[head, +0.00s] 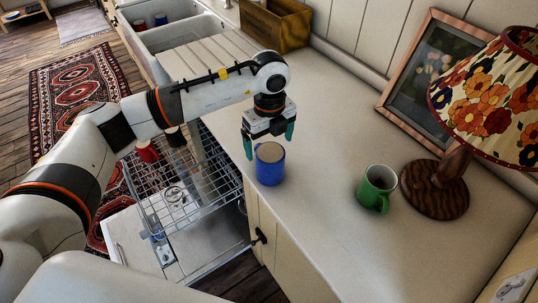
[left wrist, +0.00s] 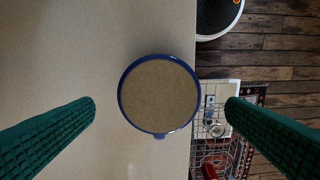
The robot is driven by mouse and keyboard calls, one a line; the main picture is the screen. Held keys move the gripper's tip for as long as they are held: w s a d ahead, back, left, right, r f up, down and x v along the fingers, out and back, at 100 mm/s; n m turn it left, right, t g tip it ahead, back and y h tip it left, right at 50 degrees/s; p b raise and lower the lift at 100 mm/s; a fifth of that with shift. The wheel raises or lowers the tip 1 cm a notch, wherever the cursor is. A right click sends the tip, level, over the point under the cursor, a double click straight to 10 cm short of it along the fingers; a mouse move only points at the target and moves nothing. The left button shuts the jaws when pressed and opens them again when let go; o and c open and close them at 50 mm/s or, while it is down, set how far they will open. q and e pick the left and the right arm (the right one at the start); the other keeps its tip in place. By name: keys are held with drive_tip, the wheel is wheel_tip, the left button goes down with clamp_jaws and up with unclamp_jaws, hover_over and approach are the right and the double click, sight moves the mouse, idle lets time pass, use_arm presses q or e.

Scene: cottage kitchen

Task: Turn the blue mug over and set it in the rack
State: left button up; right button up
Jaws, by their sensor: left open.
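The blue mug (head: 270,171) stands on the pale counter near its front edge. Its top is a flat tan disc inside a blue rim; I cannot tell whether this is the mouth or the base. The wire rack (head: 205,185) is pulled out below the counter, left of the mug. My right gripper is not in view.
A green mug (head: 377,188) stands upright to the right, beside a floral lamp (head: 440,185) and a leaning framed picture (head: 420,80). A wooden box (head: 275,22) stands by the sink.

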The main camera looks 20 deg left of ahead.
sight(269, 150)
use_arm(q)
drive_tip(key=shift+w+f, duration=0.15)
drive_tip(key=shift+f, duration=0.4)
drive_tip(key=shift+w+f, duration=0.2)
drive_tip(key=shift+f, duration=0.1)
drive_tip(key=shift+s+f+p, duration=0.2)
drive_tip(key=shift+f+p, duration=0.7)
drive_tip(key=shift+p, duration=0.1)
wheel_tip(269, 150, down, 2)
drive_tip(key=shift+s+f+p, duration=0.15)
drive_tip(key=shift+f+p, duration=0.05)
drive_tip(key=shift+p, duration=0.2)
drive_tip(key=shift+a+f, duration=0.1)
drive_tip(key=shift+f, duration=0.35)
drive_tip(key=shift+c, duration=0.2)
drive_tip(key=c, duration=1.2)
drive_tip(key=shift+c, duration=0.6)
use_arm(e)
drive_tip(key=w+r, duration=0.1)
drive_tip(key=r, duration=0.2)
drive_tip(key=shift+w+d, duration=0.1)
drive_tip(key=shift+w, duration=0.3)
